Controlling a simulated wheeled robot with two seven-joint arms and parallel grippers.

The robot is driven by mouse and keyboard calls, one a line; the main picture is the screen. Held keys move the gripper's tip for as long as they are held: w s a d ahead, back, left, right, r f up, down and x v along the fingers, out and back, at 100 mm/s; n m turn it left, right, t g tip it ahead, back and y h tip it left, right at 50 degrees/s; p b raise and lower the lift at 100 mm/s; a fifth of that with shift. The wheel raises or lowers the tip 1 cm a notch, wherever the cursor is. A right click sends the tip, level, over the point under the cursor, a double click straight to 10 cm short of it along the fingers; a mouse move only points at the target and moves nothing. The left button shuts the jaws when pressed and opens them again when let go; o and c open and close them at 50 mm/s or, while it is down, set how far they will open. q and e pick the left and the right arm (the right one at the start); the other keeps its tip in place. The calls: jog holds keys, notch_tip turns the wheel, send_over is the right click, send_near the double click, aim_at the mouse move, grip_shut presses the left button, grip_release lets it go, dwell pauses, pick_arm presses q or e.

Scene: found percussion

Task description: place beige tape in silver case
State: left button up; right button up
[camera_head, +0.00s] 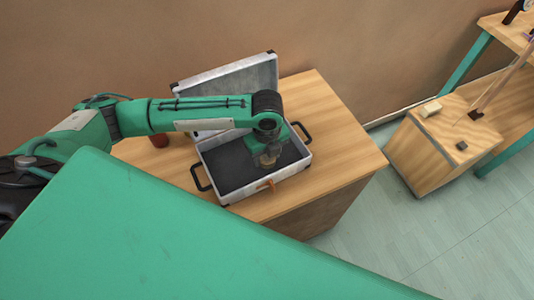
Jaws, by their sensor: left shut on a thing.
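The silver case (208,162) stands open on a wooden table, its lid raised at the back and its inside dark. My left gripper (268,160) reaches down into the case, right of its middle. I cannot tell whether the tape touches the case floor. My right gripper is not in view.
The wooden table (345,150) has free room right of the case. An orange latch (265,185) is on the case's front. A wooden box (440,150) with small things on top stands at right, beside a green-legged table (475,60). A dark red object (160,140) is partly hidden behind my arm.

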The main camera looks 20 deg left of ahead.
aim_at(267, 157)
pick_arm(q)
jog(key=o, duration=1)
jog(key=shift+f, duration=0.15)
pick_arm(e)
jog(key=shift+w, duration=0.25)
pick_arm(q)
notch_tip(267, 157, up, 12)
jog(key=shift+r, duration=0.2)
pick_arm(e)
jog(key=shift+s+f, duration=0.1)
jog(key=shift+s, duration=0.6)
